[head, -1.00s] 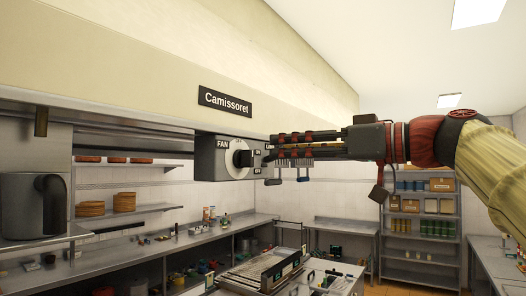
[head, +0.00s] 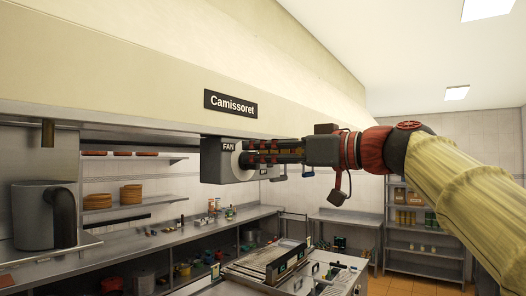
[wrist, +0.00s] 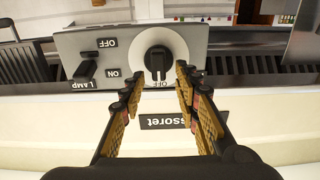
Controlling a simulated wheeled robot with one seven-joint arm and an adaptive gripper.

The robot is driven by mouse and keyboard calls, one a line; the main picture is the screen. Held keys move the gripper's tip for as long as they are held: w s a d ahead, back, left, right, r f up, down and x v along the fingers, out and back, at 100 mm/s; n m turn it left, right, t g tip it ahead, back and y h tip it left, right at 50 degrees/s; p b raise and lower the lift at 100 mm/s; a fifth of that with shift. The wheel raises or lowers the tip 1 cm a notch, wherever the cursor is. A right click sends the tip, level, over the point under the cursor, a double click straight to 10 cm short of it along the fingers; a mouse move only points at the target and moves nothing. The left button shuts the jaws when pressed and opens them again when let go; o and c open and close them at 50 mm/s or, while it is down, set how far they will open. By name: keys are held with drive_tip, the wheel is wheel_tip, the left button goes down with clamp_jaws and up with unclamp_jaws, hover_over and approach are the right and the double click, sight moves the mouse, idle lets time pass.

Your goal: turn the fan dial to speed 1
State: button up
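The fan dial (wrist: 160,60) is a pale disc with a black handle on a grey control box (head: 214,163) under the hood. In the wrist view the handle runs nearly vertically in the picture, its lower end near an inverted "OFF" label. My gripper (wrist: 160,76) is open, its two fingers apart on either side of the handle's lower end; I cannot tell whether they touch it. In the head view my gripper (head: 247,158) is right at the dial and hides most of its face. The speed marks are hidden.
A lamp switch (wrist: 87,68) with ON and OFF labels sits beside the dial on the same box. A "Camissoret" sign (head: 231,103) is on the hood above.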

drive_tip(key=shift+c, duration=0.8)
clamp_jaws()
drive_tip(key=shift+w+m, duration=0.1)
drive_tip(key=shift+m, duration=0.2)
drive_tip(key=shift+w+d+f+m+b, duration=0.1)
drive_tip(key=shift+w+d+m+b, duration=0.1)
drive_tip(key=shift+m, duration=1.15)
drive_tip(key=shift+w+d+f+m+b, duration=0.1)
drive_tip(key=shift+m+b, duration=0.15)
drive_tip(key=shift+m, duration=1.15)
drive_tip(key=shift+w+d+f+m+b, duration=0.1)
drive_tip(key=shift+w+m+b, duration=0.1)
drive_tip(key=shift+m, duration=1.15)
drive_tip(key=shift+o, duration=0.8)
unclamp_jaws()
